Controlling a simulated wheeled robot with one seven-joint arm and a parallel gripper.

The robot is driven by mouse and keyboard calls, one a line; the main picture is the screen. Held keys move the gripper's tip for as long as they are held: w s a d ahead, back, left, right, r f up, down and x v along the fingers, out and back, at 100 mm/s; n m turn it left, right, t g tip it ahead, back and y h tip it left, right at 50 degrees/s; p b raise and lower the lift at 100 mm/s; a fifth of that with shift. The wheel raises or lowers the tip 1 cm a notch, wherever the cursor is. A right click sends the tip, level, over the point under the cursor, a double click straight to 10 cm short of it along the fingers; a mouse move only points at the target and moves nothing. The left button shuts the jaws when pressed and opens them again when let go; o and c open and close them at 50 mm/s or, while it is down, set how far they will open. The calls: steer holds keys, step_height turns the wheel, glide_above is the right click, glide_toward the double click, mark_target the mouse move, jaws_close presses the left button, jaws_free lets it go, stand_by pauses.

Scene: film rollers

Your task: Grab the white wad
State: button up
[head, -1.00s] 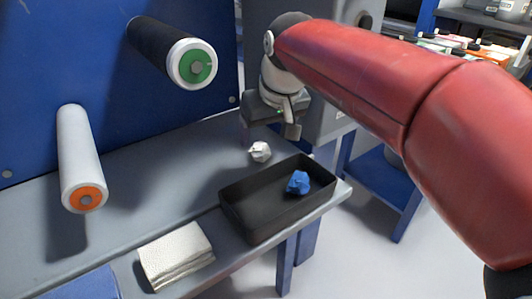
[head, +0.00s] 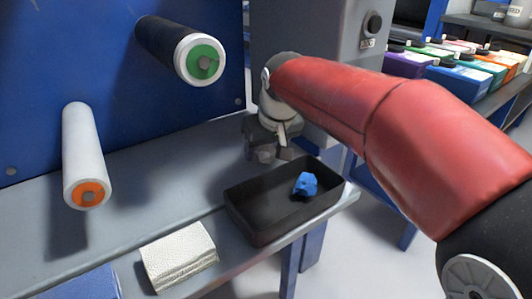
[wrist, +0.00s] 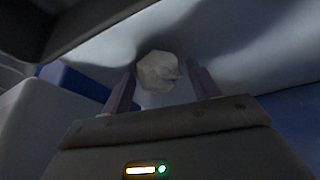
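The white wad (wrist: 158,71) shows in the wrist view as a crumpled pale lump on the grey shelf. It lies between the two fingers of my gripper (wrist: 160,84), with a gap visible on each side, so the gripper is open. In the head view my gripper (head: 267,155) is low over the shelf behind the black tray, and the wad is hidden there.
A black tray (head: 258,237) holding a blue wad (head: 305,185) stands right in front of my gripper. A folded white cloth stack (head: 178,257) lies at the front. Two rollers, white (head: 84,150) and black (head: 165,42), jut from the blue panel.

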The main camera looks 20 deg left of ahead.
steer(key=c, duration=0.6)
steer(key=shift+r, duration=0.1)
